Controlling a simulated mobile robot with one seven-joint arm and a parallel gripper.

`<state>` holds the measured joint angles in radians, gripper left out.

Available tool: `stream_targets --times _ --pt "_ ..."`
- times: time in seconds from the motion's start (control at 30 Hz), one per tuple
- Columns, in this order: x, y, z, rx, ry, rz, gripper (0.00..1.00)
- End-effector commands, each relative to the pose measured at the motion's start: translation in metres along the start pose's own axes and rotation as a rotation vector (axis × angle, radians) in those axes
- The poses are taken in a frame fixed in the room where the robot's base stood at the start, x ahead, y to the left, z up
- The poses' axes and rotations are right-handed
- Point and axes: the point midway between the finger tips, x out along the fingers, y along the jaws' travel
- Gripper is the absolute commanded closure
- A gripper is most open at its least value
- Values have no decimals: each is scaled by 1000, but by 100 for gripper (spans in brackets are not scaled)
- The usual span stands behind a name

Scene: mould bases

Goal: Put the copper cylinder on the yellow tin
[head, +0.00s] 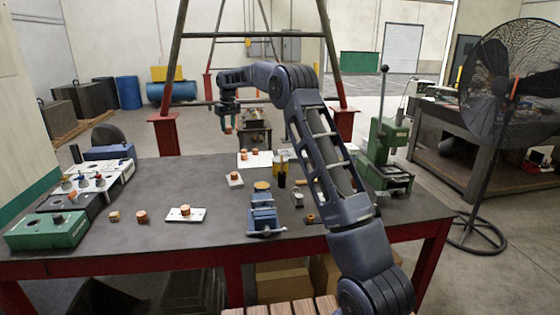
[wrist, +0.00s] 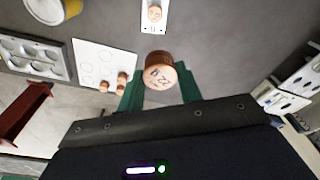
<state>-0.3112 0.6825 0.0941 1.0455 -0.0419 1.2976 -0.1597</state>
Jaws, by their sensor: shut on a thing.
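My gripper (head: 228,112) is shut on a copper cylinder (wrist: 159,74) and holds it up in the air, above the far part of the table. In the wrist view the cylinder stands between the green fingers, with dark marks on its round end. The held cylinder shows small below the fingers in the head view (head: 228,130). The yellow tin (wrist: 70,8) is at the top left of the wrist view, partly cut off, apart from the gripper. In the head view the yellow tin (head: 279,156) stands right of a white plate, partly hidden by a dark bottle.
The white plate (wrist: 92,52) carries several small copper cylinders. A smaller white plate (head: 234,184) holds one copper piece. A blue vise (head: 263,215), a green press (head: 388,165) and boxes with knobs (head: 48,230) stand on the table.

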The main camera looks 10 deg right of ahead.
Motion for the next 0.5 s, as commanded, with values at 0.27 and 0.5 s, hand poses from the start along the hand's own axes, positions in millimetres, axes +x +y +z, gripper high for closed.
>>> stream_targets --times 0.27,0.5 --pt "-27 116 40 157 3 20 98" --pt "-46 192 79 270 2 33 98"
